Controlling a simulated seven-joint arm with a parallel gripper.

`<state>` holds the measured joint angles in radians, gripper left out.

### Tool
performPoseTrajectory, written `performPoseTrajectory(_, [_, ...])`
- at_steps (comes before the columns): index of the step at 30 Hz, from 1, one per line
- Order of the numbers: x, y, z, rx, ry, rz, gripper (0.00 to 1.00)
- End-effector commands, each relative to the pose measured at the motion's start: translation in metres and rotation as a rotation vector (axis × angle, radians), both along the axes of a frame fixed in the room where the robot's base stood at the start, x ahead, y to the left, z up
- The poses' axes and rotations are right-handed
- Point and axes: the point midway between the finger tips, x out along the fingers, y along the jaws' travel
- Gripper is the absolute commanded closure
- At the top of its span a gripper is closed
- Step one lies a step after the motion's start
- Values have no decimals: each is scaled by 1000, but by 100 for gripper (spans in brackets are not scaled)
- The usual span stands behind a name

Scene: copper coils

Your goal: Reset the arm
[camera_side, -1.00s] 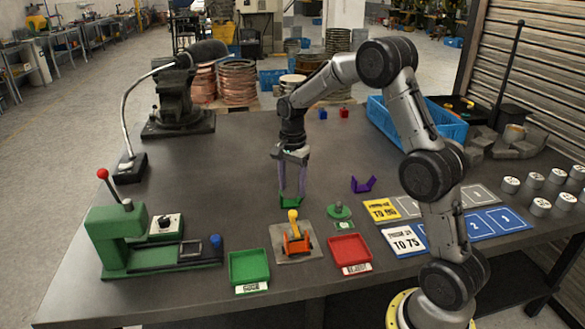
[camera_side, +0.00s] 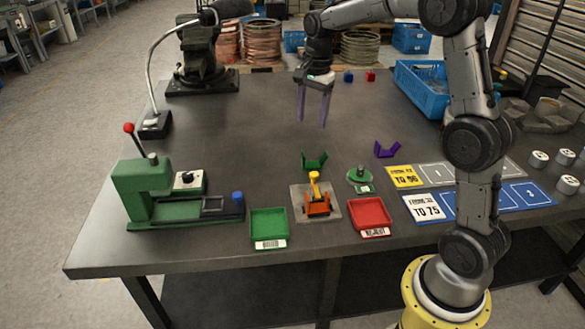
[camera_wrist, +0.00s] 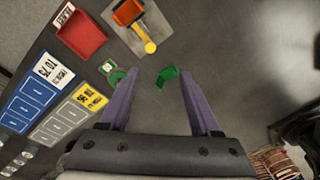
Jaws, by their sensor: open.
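My gripper (camera_side: 313,104) is open and empty, raised above the middle of the table with its two purple-grey fingers pointing down. In the wrist view my gripper (camera_wrist: 159,102) shows both fingers spread apart with nothing between their tips. A small green bracket (camera_side: 314,161) rests on the table below and in front of it, apart from the fingers. The green bracket also shows in the wrist view (camera_wrist: 167,76), beyond the fingertips. A purple bracket (camera_side: 386,149) lies to the right on the table.
Along the front are a green press (camera_side: 150,190), a green tray (camera_side: 268,228), an orange fixture (camera_side: 317,203) and a red tray (camera_side: 370,214). Label mats (camera_side: 430,174), a blue crate (camera_side: 425,88) and white-topped cylinders stand right. A lamp (camera_side: 152,70) is back left. The table's middle left is clear.

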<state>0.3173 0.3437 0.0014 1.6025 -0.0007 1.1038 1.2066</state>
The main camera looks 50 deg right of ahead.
Motion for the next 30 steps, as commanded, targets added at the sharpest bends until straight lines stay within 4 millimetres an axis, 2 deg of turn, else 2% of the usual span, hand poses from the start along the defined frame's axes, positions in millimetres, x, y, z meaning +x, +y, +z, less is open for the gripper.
performPoseTrajectory(1, [-7, 13, 20, -11, -36, 22, 36])
performPoseTrajectory(3, [-21, 30, 44, -24, -79, 55, 36])
performPoseTrajectory(6, [-47, 55, 71, -45, -137, 137, 36])
performPoseTrajectory(9, [-78, 76, 89, -69, -186, 244, 36])
performPoseTrajectory(14, [-131, 105, 104, -121, -261, 457, 36])
performPoseTrajectory(19, [-188, 127, 99, -193, -326, 718, 36])
performPoseTrajectory(24, [-234, 138, 78, -277, -361, 987, 36])
performPoseTrajectory(27, [-255, 141, 58, -328, -359, 1150, 36])
performPoseTrajectory(30, [-265, 141, 42, -358, -332, 1277, 36])
